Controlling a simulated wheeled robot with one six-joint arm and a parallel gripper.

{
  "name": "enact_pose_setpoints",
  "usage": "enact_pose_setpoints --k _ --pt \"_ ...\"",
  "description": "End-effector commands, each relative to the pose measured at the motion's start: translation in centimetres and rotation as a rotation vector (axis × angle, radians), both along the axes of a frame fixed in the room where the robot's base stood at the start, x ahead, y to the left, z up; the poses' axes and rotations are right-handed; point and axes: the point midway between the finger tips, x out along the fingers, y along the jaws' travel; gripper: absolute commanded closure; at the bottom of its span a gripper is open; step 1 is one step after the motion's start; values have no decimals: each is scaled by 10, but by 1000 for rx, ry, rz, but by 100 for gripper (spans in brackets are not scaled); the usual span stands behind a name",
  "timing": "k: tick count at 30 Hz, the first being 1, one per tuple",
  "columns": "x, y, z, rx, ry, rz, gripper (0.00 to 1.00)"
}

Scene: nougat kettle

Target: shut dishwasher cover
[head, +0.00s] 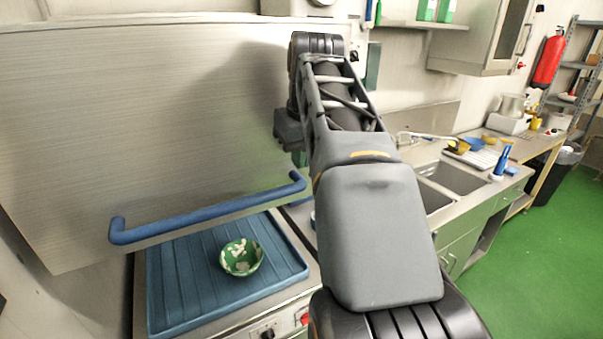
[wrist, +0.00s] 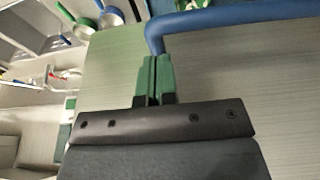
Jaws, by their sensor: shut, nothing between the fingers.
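The dishwasher cover (head: 130,120) is a large brushed steel hood, raised above a blue rack (head: 180,280). A blue bar handle (head: 210,215) runs along its lower front edge. In the wrist view the handle (wrist: 240,21) crosses the top right, with the steel cover (wrist: 230,75) behind it. My gripper (wrist: 153,60) is shut and empty, its green fingertips right by one end of the handle. I cannot tell whether they touch it. In the head view my gripper (head: 300,157) is mostly hidden by my arm, near the handle's right end.
A green and cream patterned bowl (head: 241,257) sits on the blue rack under the cover. To the right are a sink (head: 465,178) and a counter with dishes. A wall cabinet (head: 483,40) hangs above. The green floor (head: 540,240) at right is clear.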

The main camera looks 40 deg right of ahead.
Motion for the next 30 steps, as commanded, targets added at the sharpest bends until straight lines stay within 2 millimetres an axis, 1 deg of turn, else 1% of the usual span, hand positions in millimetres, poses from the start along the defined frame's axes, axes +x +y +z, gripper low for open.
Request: enact_pose_setpoints --k 3,9,13,25,28,30 --pt "-2 0 -14 0 1 -1 100" --pt "-2 -1 -28 0 0 0 100" --pt "-3 -1 -31 0 0 0 100" --pt "-3 -1 -34 0 0 -1 100" --pt "-3 -1 -43 0 0 -1 100" --pt "-3 -1 -56 1 2 -1 100"
